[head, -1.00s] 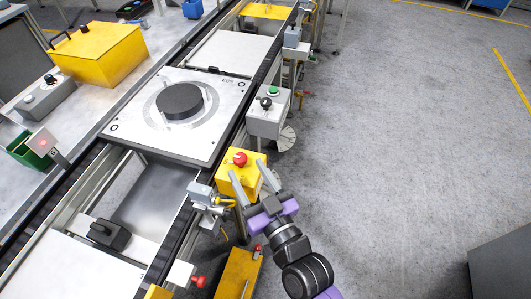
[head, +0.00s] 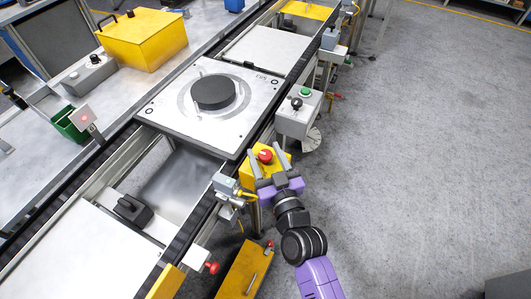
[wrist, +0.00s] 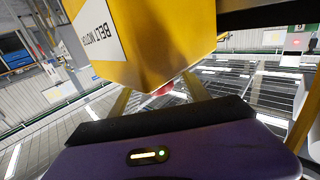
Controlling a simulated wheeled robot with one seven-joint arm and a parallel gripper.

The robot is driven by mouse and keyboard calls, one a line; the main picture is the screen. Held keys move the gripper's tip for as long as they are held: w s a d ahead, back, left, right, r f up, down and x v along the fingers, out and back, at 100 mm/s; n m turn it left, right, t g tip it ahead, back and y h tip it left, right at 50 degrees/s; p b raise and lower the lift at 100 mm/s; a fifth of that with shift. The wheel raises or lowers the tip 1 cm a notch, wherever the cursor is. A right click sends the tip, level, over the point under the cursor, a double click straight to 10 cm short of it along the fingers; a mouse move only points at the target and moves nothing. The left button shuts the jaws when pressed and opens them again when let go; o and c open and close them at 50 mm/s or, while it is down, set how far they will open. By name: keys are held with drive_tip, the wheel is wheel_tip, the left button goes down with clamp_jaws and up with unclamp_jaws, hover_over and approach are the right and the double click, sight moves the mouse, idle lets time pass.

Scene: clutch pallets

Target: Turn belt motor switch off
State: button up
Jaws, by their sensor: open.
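The yellow switch box (head: 250,178) stands beside the conveyor's right side, with a red knob (head: 265,156) on it. In the wrist view the yellow box (wrist: 160,45) is close, with a "BELT MOTOR" label (wrist: 95,30) on its side. Part of the red knob (wrist: 165,88) shows beneath its edge. My gripper (head: 267,160) is open, its two grey fingers to either side of the knob in the head view. I cannot tell whether they touch it. The box hides much of the knob in the wrist view.
A grey control box (head: 298,116) with a green button and black knob stands just beyond. A pallet (head: 165,115) with a black disc (head: 213,92) sits on the conveyor. A sensor bracket (head: 228,188) is left of my gripper. Open floor (head: 430,150) lies right.

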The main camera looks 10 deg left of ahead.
clamp_jaws()
